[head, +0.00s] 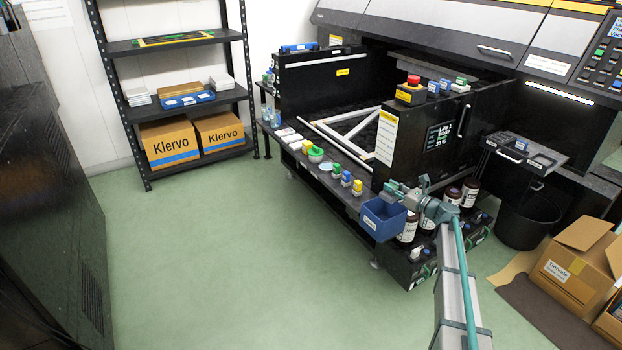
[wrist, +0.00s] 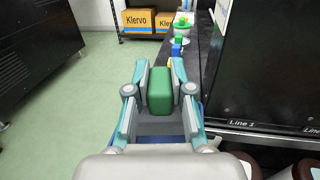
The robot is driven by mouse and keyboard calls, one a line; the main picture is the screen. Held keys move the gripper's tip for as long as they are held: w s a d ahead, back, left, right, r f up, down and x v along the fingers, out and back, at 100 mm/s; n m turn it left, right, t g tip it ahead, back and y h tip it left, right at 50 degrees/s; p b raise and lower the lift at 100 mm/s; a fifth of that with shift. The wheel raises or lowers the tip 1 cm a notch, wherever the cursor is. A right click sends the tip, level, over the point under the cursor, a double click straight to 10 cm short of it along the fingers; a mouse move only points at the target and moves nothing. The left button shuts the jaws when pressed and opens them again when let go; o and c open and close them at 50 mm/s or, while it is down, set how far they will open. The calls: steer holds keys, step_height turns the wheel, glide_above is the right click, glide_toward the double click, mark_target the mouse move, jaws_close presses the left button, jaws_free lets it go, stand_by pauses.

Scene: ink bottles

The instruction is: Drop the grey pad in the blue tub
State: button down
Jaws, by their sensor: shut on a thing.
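My gripper (wrist: 160,80) is shut on a green block (wrist: 160,92), which sits upright between its two teal fingers in the wrist view. In the head view my gripper (head: 399,189) is at the bench's near end, just above the blue tub (head: 384,220). The tub has a white label and stands by the bench's front edge. Its inside is mostly hidden. I cannot make out a separate grey pad in either view.
Several small bottles and stamps (head: 345,180) line the bench ledge behind the tub. A black panel (head: 433,135) with a red button rises close by on the right. Brown bottles (head: 469,192) stand beside my arm. The green floor (head: 230,250) to the left is clear.

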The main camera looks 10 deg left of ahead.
steer(key=shift+w+f, duration=0.15)
steer(key=shift+w+d+f+b, duration=0.1)
steer(key=shift+d+f+b, duration=0.1)
steer(key=shift+f+b, duration=0.4)
step_height(320, 180, down, 5)
steer(key=b, duration=0.3)
steer(key=shift+r, duration=0.2)
steer(key=c, duration=0.9)
jaws_free()
steer(key=shift+c, duration=0.2)
steer(key=v, duration=1.2)
